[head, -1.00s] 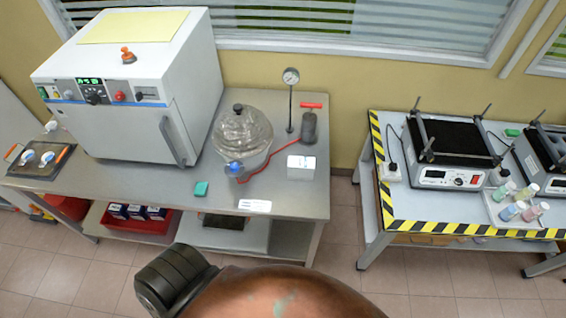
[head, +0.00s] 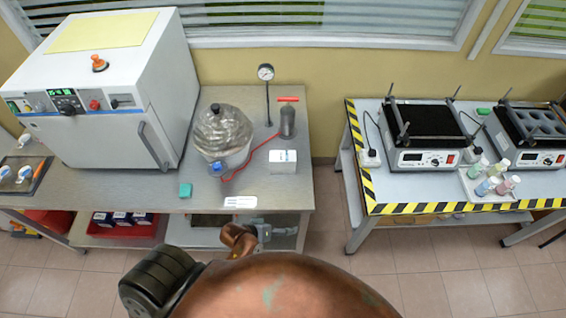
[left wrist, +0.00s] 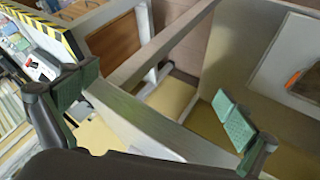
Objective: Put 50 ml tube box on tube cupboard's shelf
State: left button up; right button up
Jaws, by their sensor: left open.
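Several blue-and-white boxes (head: 122,219) sit in a red bin on the bench's lower shelf. I see no tube cupboard. The right gripper is not in view.
The steel bench (head: 100,185) carries a white oven (head: 95,95), a glass vessel (head: 222,130), a red hose and a gauge (head: 265,73). A table with striped edges (head: 400,207) stands right, with shakers and several bottles. A floor gap (head: 330,215) separates them.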

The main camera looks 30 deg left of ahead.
pick_arm(q)
jog(key=w+d+r+n+t+h, duration=0.1)
jog(key=w+d+r+n+t, duration=0.25)
jog(key=w+r+n, duration=0.4)
jog(key=w+d+r+n+t+h, duration=0.15)
jog(key=w+r+n+t, duration=0.3)
jog(key=r, duration=0.65)
jog(key=w+a+r+n+t+y, duration=0.1)
jog(key=w+a+n+t+y, duration=0.2)
jog(key=n, duration=0.4)
jog(key=w+a+r+n+t+y, duration=0.1)
jog(key=w+a+n+y, duration=0.1)
jog(key=a+n+y, duration=0.35)
jog(key=n+g+y, duration=0.4)
jog(key=n+y, duration=0.2)
jog(key=n, duration=0.7)
send_near(283, 156)
jog(key=w, duration=0.2)
jog(key=shift+w+a+n+g+y, duration=0.35)
jog(key=shift+w+a+g+y, duration=0.05)
jog(key=shift+a, duration=0.2)
jog(key=p+x, duration=0.1)
jog(key=x, duration=0.6)
jog(key=shift+w, duration=0.1)
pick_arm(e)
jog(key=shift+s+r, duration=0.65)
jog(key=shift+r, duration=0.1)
pick_arm(q)
jog(key=shift+c, duration=0.4)
